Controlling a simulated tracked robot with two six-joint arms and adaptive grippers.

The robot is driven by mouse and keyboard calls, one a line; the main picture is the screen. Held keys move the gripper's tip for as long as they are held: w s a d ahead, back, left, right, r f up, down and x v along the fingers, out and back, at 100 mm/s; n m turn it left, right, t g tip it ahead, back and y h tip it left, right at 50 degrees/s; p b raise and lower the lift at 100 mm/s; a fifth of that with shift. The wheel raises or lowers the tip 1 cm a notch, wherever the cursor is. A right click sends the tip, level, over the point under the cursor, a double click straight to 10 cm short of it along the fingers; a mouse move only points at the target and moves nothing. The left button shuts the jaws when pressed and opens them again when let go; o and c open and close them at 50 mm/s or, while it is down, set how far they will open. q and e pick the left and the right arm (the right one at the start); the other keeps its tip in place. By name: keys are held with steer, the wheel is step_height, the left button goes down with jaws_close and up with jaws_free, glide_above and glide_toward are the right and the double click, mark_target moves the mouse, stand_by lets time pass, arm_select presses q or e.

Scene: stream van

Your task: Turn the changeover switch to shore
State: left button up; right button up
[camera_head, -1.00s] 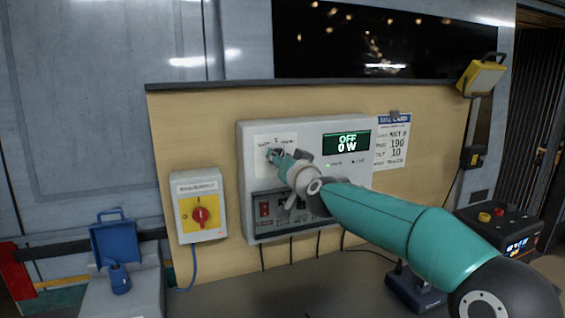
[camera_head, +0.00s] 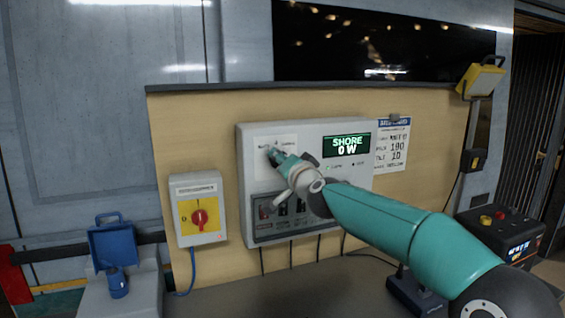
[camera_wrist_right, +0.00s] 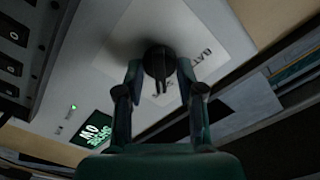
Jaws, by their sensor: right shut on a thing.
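The changeover switch is a dark round knob (camera_wrist_right: 158,62) on a white label plate of the grey panel (camera_head: 350,179). My right gripper (camera_wrist_right: 158,78) has its two fingers on either side of the knob and is shut on it. In the head view my right gripper (camera_head: 272,152) is at the label plate and hides the knob. The panel's green display (camera_head: 347,145) reads "SHORE 0 W". It also shows, rotated, in the right wrist view (camera_wrist_right: 93,128). My left gripper is in neither view.
A paper card (camera_head: 392,145) hangs right of the panel. A dark box with coloured buttons (camera_head: 500,230) is at right.

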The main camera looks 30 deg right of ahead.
steer(key=shift+d+r, duration=0.2)
steer(key=o, duration=1.1)
steer(key=shift+s+f, duration=0.1)
steer(key=shift+f, duration=0.1)
steer(key=v, duration=1.2)
steer(key=shift+f, duration=0.1)
